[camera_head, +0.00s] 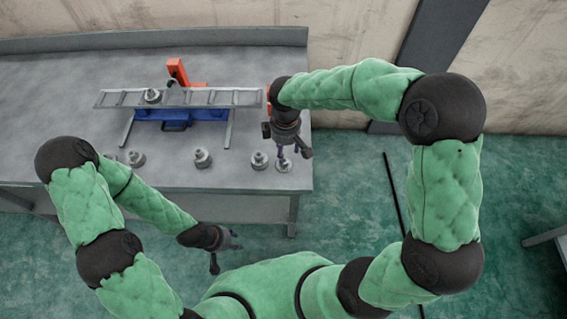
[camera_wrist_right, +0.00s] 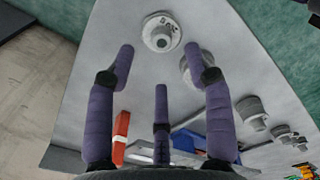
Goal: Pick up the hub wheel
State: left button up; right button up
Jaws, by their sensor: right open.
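Several grey metal hub wheels stand along the table's front edge. The rightmost hub wheel (camera_head: 284,165) is just below my right gripper (camera_head: 286,149). In the right wrist view, this hub wheel (camera_wrist_right: 161,34) lies just beyond the open, empty fingers of my right gripper (camera_wrist_right: 160,62). A second hub wheel (camera_head: 259,160) stands to its left; in the wrist view, it is partly hidden behind a finger (camera_wrist_right: 187,68). Another hub wheel (camera_head: 202,158) stands further left. My left gripper (camera_head: 222,246) has its fingers spread and hangs in front of the table, apart from the parts.
A ladder-like metal rack (camera_head: 210,97) with a similar part (camera_head: 153,95) on it stands at the back, by a blue base (camera_head: 180,115) and an orange-red upright (camera_head: 177,70). Two wheels at left (camera_head: 136,158) sit near my left arm. The table (camera_head: 60,85) is bare at back left.

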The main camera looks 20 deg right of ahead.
aim_at(286, 167)
jog(key=f, duration=0.2)
jog(key=f+b, duration=0.1)
jog(key=f, duration=0.1)
jog(key=f+b, duration=0.1)
jog(key=f, duration=0.1)
jog(key=shift+w+a+f, duration=0.2)
jog(key=shift+a+f, duration=0.05)
jog(key=shift+f, duration=0.05)
jog(key=shift+r, duration=0.1)
grip_shut()
